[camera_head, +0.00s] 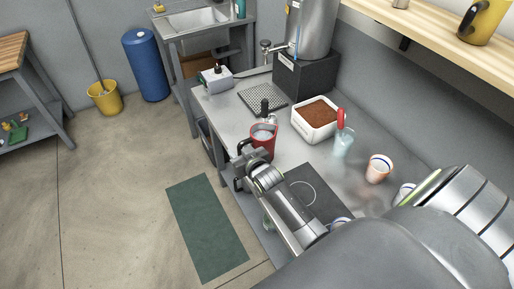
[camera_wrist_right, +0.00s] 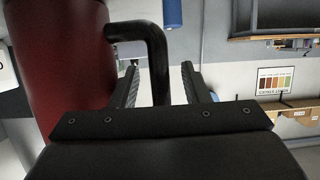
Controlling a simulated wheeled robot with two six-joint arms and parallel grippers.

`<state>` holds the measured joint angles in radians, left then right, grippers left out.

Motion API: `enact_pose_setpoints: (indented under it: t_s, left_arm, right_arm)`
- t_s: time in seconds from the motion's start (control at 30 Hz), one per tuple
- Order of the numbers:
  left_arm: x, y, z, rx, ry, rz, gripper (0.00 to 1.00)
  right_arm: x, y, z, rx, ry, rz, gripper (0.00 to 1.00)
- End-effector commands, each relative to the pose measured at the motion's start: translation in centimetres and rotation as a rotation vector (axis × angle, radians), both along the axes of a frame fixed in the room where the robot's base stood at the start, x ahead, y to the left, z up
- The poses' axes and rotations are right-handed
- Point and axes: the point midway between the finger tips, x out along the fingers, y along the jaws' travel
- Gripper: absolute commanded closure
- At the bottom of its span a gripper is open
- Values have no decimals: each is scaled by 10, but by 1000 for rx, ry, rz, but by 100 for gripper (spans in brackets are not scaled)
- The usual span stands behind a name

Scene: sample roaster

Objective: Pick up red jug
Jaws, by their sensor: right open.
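The red jug (camera_head: 264,137) stands on the metal counter, with pale contents showing at its open top. In the right wrist view its red body (camera_wrist_right: 60,70) fills the left side, and its black handle (camera_wrist_right: 153,38) reaches down between the fingers. My right gripper (camera_head: 243,161) is open at the near left side of the jug. In the right wrist view the two fingers (camera_wrist_right: 160,82) stand on either side of the handle, with gaps visible. Whether the handle is fully inside the jaws is hard to tell. My left gripper is not in view.
A white bin of brown grounds (camera_head: 316,120), a pale cup with a red-handled tool (camera_head: 343,145) and a small striped cup (camera_head: 378,169) stand right of the jug. A drip grate (camera_head: 263,97) and steel urn (camera_head: 313,30) are behind. A dark mat (camera_head: 312,190) lies nearer.

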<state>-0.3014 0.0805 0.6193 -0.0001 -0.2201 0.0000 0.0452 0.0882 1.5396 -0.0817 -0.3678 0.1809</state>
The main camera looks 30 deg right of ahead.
Motion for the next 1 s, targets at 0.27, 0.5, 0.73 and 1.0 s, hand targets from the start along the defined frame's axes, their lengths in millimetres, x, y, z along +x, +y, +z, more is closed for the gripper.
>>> enact_pose_setpoints:
  t_s: [0.27,0.5,0.73,1.0]
  left_arm:
    - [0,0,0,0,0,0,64]
    - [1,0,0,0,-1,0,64]
    - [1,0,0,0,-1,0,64]
    - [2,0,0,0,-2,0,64]
  right_arm:
    - [0,0,0,0,0,0,86]
    - [0,0,0,0,0,0,100]
    - [0,0,0,0,1,0,100]
    - [0,0,0,1,1,0,100]
